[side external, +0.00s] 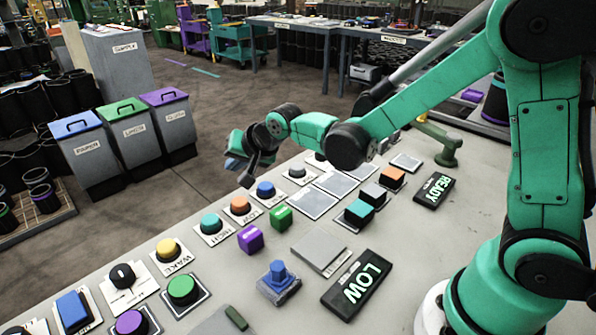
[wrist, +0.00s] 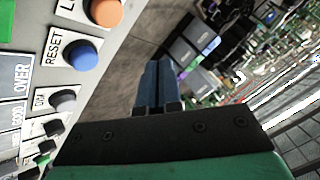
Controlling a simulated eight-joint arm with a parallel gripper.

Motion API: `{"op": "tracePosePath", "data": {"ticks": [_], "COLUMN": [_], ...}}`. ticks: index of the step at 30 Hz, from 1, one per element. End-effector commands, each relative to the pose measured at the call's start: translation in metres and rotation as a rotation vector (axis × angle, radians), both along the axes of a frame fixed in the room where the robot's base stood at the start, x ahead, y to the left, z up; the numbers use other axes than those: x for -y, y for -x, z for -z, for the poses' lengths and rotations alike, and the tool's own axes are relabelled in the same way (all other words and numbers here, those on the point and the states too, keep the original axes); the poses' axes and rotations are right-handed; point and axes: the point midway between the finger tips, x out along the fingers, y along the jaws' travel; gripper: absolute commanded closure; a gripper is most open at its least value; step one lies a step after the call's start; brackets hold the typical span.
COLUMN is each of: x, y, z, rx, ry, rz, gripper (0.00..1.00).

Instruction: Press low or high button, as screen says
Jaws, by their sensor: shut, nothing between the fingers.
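The screen (side external: 357,286) at the front of the table reads LOW. The orange button (side external: 240,206) has a label that looks like LOW; it also shows cut off at the top of the wrist view (wrist: 106,12). The teal button (side external: 211,223), left of it, has a label ending like HIGH. My gripper (side external: 236,150) is raised beyond the button row, above its far side, touching no button. In the wrist view its two blue fingers (wrist: 159,84) are together and empty, pointing away from the panel toward the room.
A blue button (side external: 266,189) labelled RESET (wrist: 58,45) and a grey button (side external: 297,171) continue the row. A yellow WAKE button (side external: 167,249) is left. Purple (side external: 250,239) and green (side external: 281,217) blocks and a blue peg piece (side external: 278,277) stand nearby. Another screen (side external: 434,190) reads READY.

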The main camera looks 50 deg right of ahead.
Motion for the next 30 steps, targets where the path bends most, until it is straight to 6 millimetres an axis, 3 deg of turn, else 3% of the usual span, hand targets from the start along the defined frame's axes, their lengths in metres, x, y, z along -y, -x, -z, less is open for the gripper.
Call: {"op": "tracePosePath", "data": {"ticks": [6,12,30], "x": [0.0,0.0,0.0], "y": [0.0,-0.001,0.0], "z": [0.032,0.051,0.058], "rx": [0.0,0.0,0.0], "ry": [0.0,0.0,0.0], "rz": [0.0,0.0,0.0], "gripper": [1.0,1.0,1.0]}}
